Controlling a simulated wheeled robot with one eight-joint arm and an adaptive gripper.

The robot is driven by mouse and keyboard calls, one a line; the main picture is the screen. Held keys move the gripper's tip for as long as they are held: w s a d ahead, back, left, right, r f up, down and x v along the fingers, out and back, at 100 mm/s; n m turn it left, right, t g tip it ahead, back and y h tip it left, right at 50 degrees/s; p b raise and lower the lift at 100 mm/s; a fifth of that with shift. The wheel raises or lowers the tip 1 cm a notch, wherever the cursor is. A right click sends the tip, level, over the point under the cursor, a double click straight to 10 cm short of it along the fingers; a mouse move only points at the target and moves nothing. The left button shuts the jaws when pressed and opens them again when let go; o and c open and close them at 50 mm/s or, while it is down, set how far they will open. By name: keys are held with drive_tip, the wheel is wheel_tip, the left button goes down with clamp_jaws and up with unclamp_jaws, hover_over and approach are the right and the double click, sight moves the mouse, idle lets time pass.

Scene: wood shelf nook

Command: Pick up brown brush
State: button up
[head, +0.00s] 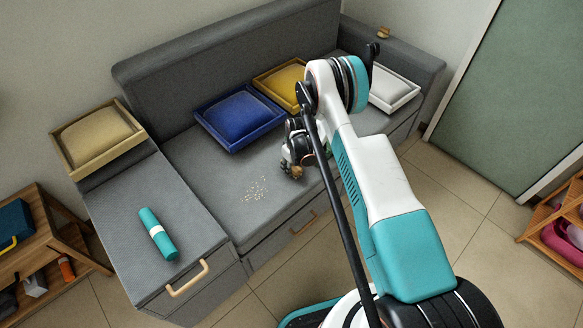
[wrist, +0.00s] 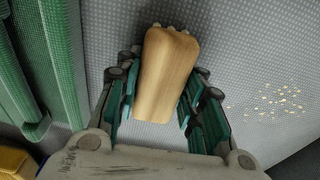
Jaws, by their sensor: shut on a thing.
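The brown brush (head: 294,173) is at the end of my arm, just over the grey sofa seat, right of the pale crumbs (head: 255,188). My gripper (head: 293,157) is shut on it. In the wrist view the brush's pale wooden body (wrist: 167,72) sits between the teal fingers of my gripper (wrist: 160,85), with small light bumps at its far end. The fingers press on both of its sides. Its underside is hidden. I cannot tell whether it touches the seat.
Blue (head: 240,115), yellow (head: 283,85) and white (head: 392,90) cushion trays stand along the sofa's backrest. A teal roll (head: 157,233) lies on the grey cabinet at left, with a tan cushion tray (head: 97,138) behind it. The front seat is clear apart from crumbs.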

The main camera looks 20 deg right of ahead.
drive_tip(key=shift+r, duration=0.1)
wheel_tip(320, 180, up, 20)
drive_tip(key=p, duration=0.6)
drive_tip(key=shift+p, duration=0.35)
